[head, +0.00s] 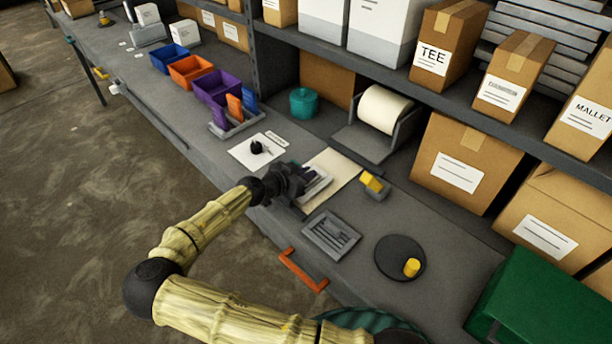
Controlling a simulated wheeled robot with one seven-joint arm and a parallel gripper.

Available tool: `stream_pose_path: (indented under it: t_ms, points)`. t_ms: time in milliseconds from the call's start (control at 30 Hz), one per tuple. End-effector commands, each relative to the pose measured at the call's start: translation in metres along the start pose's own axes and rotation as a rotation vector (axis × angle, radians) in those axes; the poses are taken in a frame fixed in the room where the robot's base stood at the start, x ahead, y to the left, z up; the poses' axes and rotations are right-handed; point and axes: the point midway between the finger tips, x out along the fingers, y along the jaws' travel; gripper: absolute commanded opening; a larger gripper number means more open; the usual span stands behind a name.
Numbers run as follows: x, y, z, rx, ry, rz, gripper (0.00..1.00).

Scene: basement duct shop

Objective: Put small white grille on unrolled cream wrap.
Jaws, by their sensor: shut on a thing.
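The cream wrap (342,172) lies unrolled on the grey workbench, in front of its roll (383,108) in a dark holder. My gripper (303,183) is over the left edge of the wrap. It is shut on the small white grille (317,189), which shows partly beside the jaws, above the wrap. The gripper hides part of the grille, and I cannot tell whether the grille touches the wrap.
A grey slotted grille (331,235) lies nearer the front edge. A yellow-topped block (374,184) stands right of the wrap. A dark disc (399,258) carries a yellow cylinder (411,267). A white sheet (245,155) with a black item lies left. A teal canister (303,103) stands behind.

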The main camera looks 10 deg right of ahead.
Motion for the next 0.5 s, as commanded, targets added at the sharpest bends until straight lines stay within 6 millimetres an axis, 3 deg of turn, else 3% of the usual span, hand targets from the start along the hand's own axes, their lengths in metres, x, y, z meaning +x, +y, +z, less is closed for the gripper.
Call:
stream_pose_path:
  t_ms: [133, 500]
  points:
    - [0.006, 0.0, 0.013, -0.001, 0.002, 0.0, 0.0]
    - [0.007, 0.0, 0.018, 0.001, 0.0, 0.0, 0.0]
